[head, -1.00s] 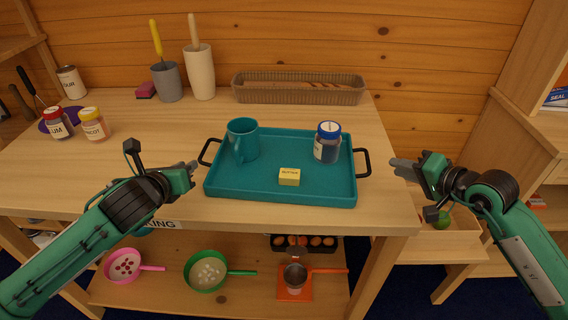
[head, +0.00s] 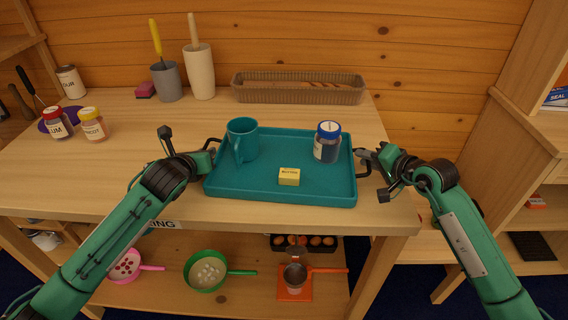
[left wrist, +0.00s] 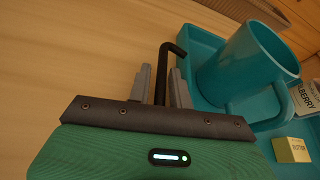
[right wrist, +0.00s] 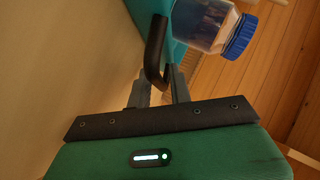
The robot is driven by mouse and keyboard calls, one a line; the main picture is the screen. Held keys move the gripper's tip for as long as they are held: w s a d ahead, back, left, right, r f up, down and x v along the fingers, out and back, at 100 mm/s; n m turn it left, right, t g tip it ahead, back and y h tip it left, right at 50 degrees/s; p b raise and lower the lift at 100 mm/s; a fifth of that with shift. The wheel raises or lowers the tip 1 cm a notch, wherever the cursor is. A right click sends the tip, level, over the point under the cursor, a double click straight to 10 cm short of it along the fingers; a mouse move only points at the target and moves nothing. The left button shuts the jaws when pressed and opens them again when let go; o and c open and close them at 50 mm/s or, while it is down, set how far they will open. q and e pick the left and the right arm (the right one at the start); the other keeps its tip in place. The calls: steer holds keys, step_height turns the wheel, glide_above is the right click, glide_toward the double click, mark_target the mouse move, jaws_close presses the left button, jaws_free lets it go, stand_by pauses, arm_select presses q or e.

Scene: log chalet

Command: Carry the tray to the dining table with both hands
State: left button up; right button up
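The teal tray (head: 275,197) lies flat on the wooden worktop, carrying a teal mug (head: 242,140), a yellow butter block (head: 289,177) and a blue-lidded jar (head: 327,143). It has a black handle at each end. My left gripper (head: 212,150) is at the left handle; in the left wrist view that handle (left wrist: 161,75) stands between the two open fingers. My right gripper (head: 362,154) is at the right handle; in the right wrist view that handle (right wrist: 154,50) lies between the fingers, which look open. The tray still rests on the worktop.
A long wicker basket (head: 298,89) stands behind the tray against the log wall. Two jars (head: 93,124) and a utensil pot (head: 167,82) stand to the left. Pans (head: 206,272) sit on the shelf below. A shelf unit (head: 510,130) stands at the right. The dining table is not in view.

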arm_select(q)
jaws_close()
arm_select(e)
jaws_close()
stand_by(1.0)
arm_select(q)
steer(key=shift+r, duration=0.15)
arm_select(e)
steer(key=shift+r, duration=0.2)
